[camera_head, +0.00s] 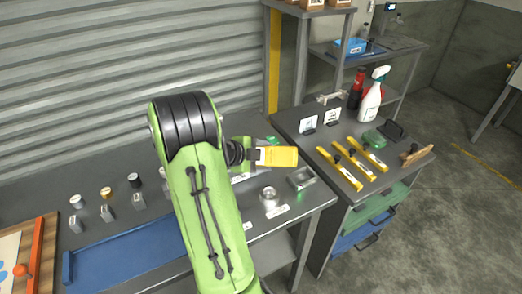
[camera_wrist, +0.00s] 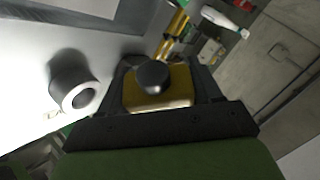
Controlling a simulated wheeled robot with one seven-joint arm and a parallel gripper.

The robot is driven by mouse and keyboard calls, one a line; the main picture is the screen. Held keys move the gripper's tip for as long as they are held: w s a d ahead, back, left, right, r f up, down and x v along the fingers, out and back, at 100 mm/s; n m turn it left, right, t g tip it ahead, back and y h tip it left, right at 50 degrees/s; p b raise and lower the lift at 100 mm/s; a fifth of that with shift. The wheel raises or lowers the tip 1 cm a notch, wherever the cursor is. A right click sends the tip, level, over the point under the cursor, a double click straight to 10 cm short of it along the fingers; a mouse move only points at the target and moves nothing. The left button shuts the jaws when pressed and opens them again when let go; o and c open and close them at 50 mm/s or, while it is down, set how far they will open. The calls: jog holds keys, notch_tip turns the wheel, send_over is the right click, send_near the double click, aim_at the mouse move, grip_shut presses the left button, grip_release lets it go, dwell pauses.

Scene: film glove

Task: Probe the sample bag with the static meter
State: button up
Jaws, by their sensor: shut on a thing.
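My gripper (camera_head: 250,153) is shut on a yellow block-shaped tool, likely the static meter (camera_head: 278,156), held over the right end of the grey bench. In the wrist view the yellow meter (camera_wrist: 160,102) sits between the dark fingers, with a round black knob on it. A small grey item with a pale rim (camera_head: 302,179) lies on the bench just below and right of the meter; it may be the sample bag, but I cannot tell for sure. The meter looks apart from it.
A round metal piece (camera_head: 268,195) stands on the bench near my gripper. A blue tray (camera_head: 125,246) lies to the left, with several small capped items behind it. On the right, a dark cart (camera_head: 310,222) carries yellow bars (camera_head: 340,168) and a white spray bottle (camera_head: 371,100).

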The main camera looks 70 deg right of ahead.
jog(key=shift+f, duration=0.85)
jog(key=shift+r+p, duration=1.1)
jog(key=shift+r, duration=2.5)
